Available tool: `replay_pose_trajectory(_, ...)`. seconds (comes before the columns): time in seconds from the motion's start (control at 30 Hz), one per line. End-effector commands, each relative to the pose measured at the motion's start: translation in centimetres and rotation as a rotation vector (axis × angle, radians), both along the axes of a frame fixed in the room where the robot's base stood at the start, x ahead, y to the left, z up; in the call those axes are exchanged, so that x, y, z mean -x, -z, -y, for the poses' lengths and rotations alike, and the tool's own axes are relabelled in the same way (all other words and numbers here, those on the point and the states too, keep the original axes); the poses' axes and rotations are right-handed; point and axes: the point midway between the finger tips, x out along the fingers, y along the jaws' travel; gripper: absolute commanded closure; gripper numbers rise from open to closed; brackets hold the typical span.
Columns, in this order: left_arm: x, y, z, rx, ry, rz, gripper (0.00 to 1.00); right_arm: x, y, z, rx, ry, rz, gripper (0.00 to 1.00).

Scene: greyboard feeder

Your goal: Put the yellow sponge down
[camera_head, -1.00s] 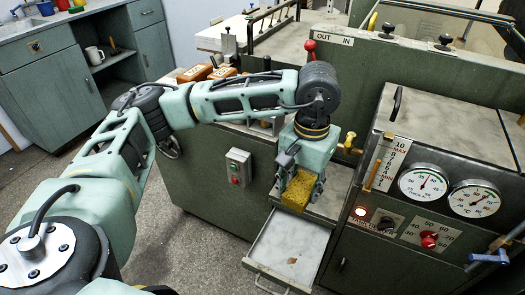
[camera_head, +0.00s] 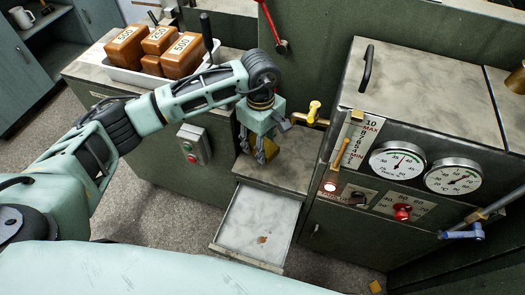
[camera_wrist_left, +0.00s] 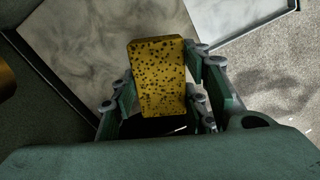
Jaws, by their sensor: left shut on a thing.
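The yellow sponge (camera_wrist_left: 158,80) is held between the fingers of my left gripper (camera_wrist_left: 160,92) in the left wrist view. It is porous, with dark pits. In the head view the sponge (camera_head: 270,150) is partly hidden by my left gripper (camera_head: 265,148). The gripper points down over a marbled grey ledge (camera_head: 290,172), beside the machine's front. Whether the sponge touches the ledge cannot be told. My right gripper is not in view.
A pulled-out drawer (camera_head: 255,222) with a brown stain lies just below the ledge. A yellow-handled tap (camera_head: 313,112) is close to the right of the gripper. A tray of brown weights (camera_head: 130,72) stands at the back left. A gauge panel is at the right.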

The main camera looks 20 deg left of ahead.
Motion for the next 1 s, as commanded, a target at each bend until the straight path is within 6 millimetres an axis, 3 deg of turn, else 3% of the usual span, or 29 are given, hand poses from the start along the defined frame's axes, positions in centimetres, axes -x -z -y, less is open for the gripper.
replay_pose_trajectory(0.4, 0.0, 4.5, 0.0, 0.001, 0.001, -0.001, 0.83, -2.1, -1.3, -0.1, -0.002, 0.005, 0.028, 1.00)
replay_pose_trajectory(0.97, -0.1, 4.8, 0.0, 0.000, 0.002, 0.001, 0.83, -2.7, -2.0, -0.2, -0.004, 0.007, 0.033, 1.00)
replay_pose_trajectory(1.0, -0.1, 4.8, 0.0, 0.000, 0.002, 0.001, 0.55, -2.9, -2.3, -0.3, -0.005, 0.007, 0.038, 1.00)
